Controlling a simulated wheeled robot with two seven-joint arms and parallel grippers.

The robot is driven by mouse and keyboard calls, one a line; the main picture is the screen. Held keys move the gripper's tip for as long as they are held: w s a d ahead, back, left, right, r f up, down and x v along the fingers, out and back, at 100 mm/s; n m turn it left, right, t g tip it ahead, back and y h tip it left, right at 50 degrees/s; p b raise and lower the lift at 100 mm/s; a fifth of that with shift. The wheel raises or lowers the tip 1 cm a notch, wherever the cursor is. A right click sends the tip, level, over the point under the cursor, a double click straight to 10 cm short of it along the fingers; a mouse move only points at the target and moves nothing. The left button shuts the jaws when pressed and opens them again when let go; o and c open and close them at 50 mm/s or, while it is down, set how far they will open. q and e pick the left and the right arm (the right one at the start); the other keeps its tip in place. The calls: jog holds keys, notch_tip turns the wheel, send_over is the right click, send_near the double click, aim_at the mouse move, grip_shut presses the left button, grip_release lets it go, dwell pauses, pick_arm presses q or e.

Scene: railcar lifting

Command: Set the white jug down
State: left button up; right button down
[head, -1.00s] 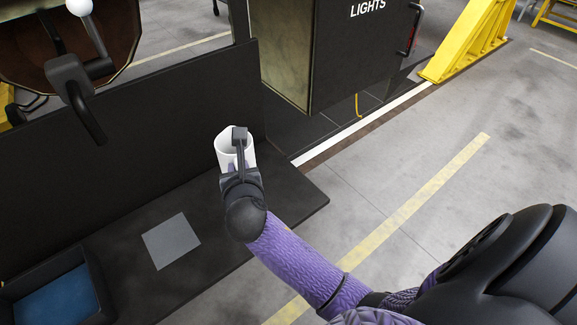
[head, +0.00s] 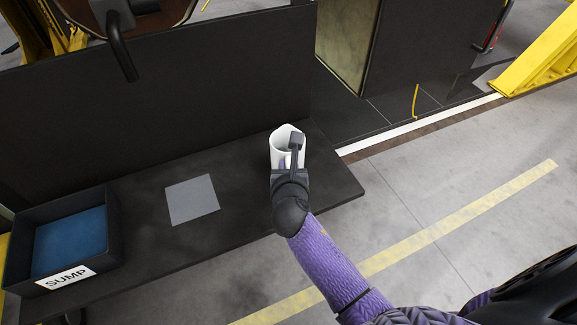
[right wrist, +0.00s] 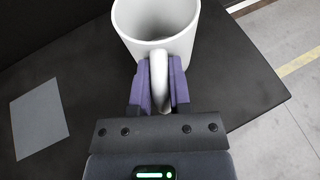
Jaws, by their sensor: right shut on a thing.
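The white jug (head: 281,157) is at the right part of the dark bench (head: 245,222) in the head view, upright with its opening up. My right gripper (head: 293,160) is shut on the jug's handle. In the right wrist view the jug (right wrist: 150,28) is at the top, and the purple fingers of the right gripper (right wrist: 160,85) close on both sides of its handle (right wrist: 160,75). I cannot tell whether the jug's base touches the bench. A flat grey square (head: 192,199) lies on the bench left of the jug. My left gripper is not in view.
A dark tray with a blue inside and a SUMP label (head: 66,279) stands at the bench's left end. A dark upright panel (head: 150,108) runs behind the bench. Bare bench lies between the grey square and the jug. Open floor (head: 440,190) is at right.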

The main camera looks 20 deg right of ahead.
jog(key=c, duration=0.6)
grip_release()
jog(key=shift+o, duration=0.2)
jog(key=shift+s+a+r, duration=0.1)
jog(key=shift+s+r, duration=0.15)
jog(key=p+v, duration=0.3)
jog(key=v, duration=0.8)
jog(key=s+a+f+m+g+y, duration=0.1)
jog(key=s+f+m+g+y, duration=0.2)
jog(key=f, duration=0.6)
jog(key=s+f+m+g, duration=0.2)
jog(key=s+f+m, duration=0.25)
jog(key=f, duration=0.45)
jog(key=s+d+f+m+g+y, duration=0.1)
jog(key=s+d+f+m+g, duration=0.1)
jog(key=s+f+m, duration=0.5)
jog(key=s+d+f+m+g, duration=0.3)
jog(key=s+f+m, duration=0.4)
jog(key=s+m, duration=0.7)
jog(key=shift+s+d+f+m+g+y, duration=0.2)
jog(key=shift+m+g+y, duration=0.3)
jog(key=shift+g, duration=0.3)
